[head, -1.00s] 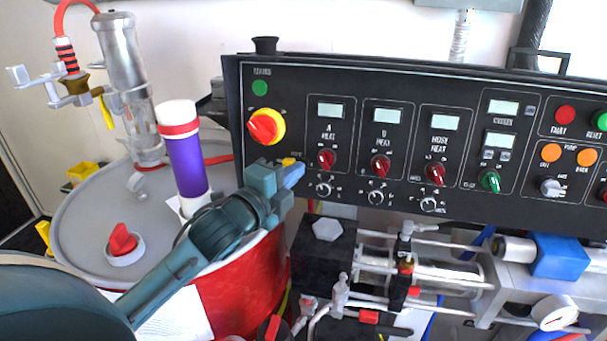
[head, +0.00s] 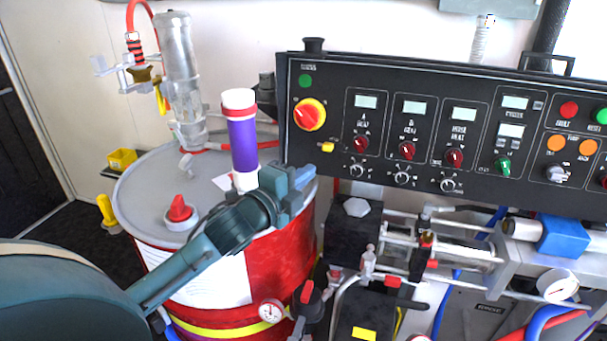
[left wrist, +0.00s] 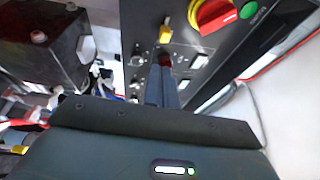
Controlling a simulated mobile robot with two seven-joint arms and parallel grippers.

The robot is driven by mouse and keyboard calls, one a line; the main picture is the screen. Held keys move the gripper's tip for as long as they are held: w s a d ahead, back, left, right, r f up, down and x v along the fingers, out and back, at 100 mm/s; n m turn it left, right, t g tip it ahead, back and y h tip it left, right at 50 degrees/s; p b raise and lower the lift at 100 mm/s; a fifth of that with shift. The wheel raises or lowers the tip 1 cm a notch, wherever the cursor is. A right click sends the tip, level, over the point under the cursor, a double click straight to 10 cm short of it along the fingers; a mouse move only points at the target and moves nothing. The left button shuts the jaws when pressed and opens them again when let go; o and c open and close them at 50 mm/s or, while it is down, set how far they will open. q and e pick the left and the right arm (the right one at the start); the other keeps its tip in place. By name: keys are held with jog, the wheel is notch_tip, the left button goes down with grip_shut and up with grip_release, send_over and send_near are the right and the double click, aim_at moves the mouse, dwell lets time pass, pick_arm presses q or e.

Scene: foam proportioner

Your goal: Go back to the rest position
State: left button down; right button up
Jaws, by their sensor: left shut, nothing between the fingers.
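My left gripper (head: 302,180) is shut and empty. In the head view it is in front of the red drum and just below the left end of the black control panel (head: 345,108). In the left wrist view its closed fingers (left wrist: 161,86) point towards the panel, where a red and yellow rotary switch (left wrist: 218,14) and a yellow toggle (left wrist: 166,32) show. A gap to the panel shows in the head view, but its size is hard to tell. My right gripper is not in view.
The red drum (head: 285,255) with a grey lid stands at the left, with a purple and white cylinder (head: 243,145) and a clear pump tube (head: 180,75). Pipes, a blue block (head: 562,237) and a gauge (head: 557,285) are below the panel. Dark floor (head: 65,225) shows at far left.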

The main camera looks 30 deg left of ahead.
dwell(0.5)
pick_arm(q)
jog(key=s+d+f+n+g, duration=0.2)
jog(key=s+d+f+n, duration=0.2)
jog(key=s+f, duration=0.3)
jog(key=s+d+f+n+g, duration=0.3)
jog(key=s+d+f+n, duration=0.2)
jog(key=f, duration=0.8)
jog(key=s+d+f+n+g+h, duration=0.1)
jog(key=s+d+f+n, duration=0.4)
jog(key=s+f, duration=0.5)
jog(key=shift+d+f+n+g, duration=0.15)
jog(key=shift+f+n+g, duration=0.2)
jog(key=shift+n+g, duration=0.65)
